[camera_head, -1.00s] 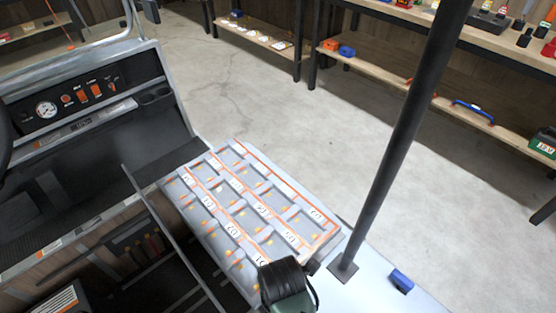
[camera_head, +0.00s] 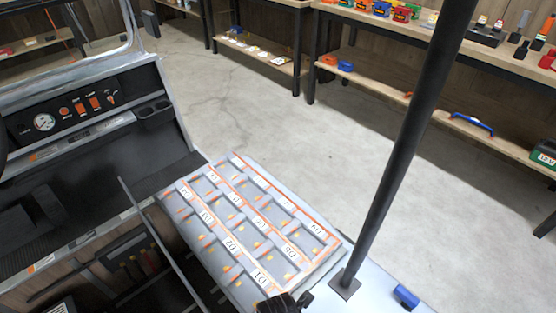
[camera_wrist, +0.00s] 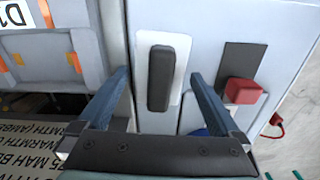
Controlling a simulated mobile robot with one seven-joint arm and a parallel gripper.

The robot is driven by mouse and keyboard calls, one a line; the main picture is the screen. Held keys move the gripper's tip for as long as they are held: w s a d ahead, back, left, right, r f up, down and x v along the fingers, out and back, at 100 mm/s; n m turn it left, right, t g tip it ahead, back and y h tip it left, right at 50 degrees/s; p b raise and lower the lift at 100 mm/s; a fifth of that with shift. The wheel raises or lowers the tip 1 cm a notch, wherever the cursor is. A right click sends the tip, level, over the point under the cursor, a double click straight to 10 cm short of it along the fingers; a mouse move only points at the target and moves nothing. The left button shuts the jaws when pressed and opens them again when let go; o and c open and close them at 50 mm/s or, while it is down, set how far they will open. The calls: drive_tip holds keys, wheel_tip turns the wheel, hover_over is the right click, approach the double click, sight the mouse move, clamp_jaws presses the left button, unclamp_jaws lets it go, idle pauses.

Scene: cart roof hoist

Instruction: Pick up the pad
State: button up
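A dark grey, rounded bar, which appears to be the pad (camera_wrist: 161,78), lies on a small white plate on the pale cart surface in the wrist view. My gripper (camera_wrist: 160,74) is open, with one blue-grey finger on each side of the bar. I see gaps between the bar and both fingers. How high the fingertips are above the surface is hard to tell. In the head view, only a dark part of my arm end shows at the bottom edge, and the pad is not visible there.
In the wrist view a red block (camera_wrist: 242,91) sits at a dark plate to the right. A labelled compartment tray (camera_head: 243,225) lies left of a dark upright post (camera_head: 400,160). A blue object (camera_head: 406,296) is right of the post's base. Shelves stand behind open floor.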

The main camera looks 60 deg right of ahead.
drive_tip(key=c, duration=1.1)
wheel_tip(320, 180, up, 10)
drive_tip(key=shift+r+p, duration=0.1)
drive_tip(key=shift+p, duration=1)
drive_tip(key=shift+c, duration=0.2)
drive_tip(key=o, duration=0.8)
drive_tip(key=c, duration=0.6)
